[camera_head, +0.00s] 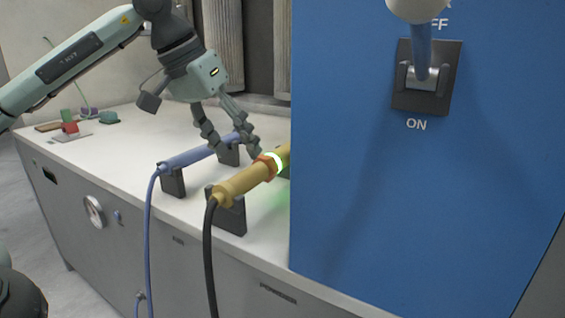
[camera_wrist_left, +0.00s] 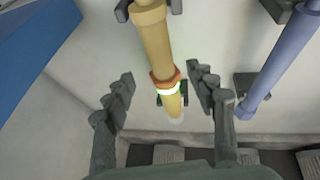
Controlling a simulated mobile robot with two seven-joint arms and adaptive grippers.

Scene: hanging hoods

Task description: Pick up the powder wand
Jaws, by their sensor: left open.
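Two wands lie on dark stands on the white bench top, and I cannot tell by name which is the powder wand. The yellow wand (camera_head: 240,184) has an orange collar, a glowing ring and a black cable; its far end is hidden by the blue cabinet. The thinner blue wand (camera_head: 190,158) lies left of it. My left gripper (camera_head: 236,150) is open, fingers pointing down near the yellow wand's ring. In the left wrist view the yellow wand (camera_wrist_left: 156,45) runs between the spread fingers (camera_wrist_left: 161,72), with gaps on both sides. The blue wand (camera_wrist_left: 279,62) is right of them.
A large blue cabinet (camera_head: 350,200) with an ON/OFF lever switch (camera_head: 424,78) blocks the right side. Small coloured items (camera_head: 70,128) lie at the bench's far left. Cables hang over the front edge. The bench between them and the wands is clear.

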